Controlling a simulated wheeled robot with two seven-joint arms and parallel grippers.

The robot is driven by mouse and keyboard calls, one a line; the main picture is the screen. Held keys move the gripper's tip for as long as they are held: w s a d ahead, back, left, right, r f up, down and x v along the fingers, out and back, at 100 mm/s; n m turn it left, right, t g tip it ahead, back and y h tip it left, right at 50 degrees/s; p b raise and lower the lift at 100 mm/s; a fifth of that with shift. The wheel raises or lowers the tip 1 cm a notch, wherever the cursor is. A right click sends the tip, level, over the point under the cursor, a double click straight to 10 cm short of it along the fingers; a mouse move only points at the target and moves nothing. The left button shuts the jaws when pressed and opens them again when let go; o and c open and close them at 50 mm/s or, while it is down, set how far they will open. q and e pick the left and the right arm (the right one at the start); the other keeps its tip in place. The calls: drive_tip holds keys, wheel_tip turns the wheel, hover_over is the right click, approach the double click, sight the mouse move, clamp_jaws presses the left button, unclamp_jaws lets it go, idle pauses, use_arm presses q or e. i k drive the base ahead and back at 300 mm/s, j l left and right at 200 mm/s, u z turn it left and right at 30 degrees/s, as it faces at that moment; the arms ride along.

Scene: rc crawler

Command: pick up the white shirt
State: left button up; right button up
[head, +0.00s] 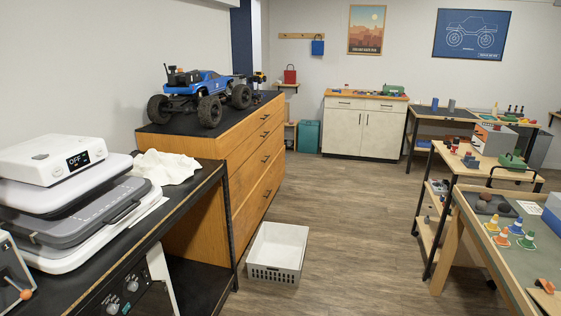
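The white shirt (166,168) lies as a crumpled white heap on the black tabletop (168,205) at the left. It rests just right of the stacked white and grey machine (75,215), near the table's far end. Its left edge is close to the machine, and I cannot tell if they touch. Neither of my grippers shows in the head view.
A white basket (277,250) stands on the floor right of the table. A wooden drawer cabinet (247,155) behind carries a blue RC crawler (205,88). Workbenches (462,165) with small objects line the right. The wooden floor (355,220) between is clear.

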sight(162, 168)
drive_tip(key=i+l, duration=0.2)
drive_tip(key=i, duration=0.4)
drive_tip(key=i+l+z, duration=0.15)
drive_tip(key=i, duration=0.45)
drive_tip(key=i+l, duration=0.25)
drive_tip(key=i, duration=0.35)
drive_tip(key=z, duration=0.05)
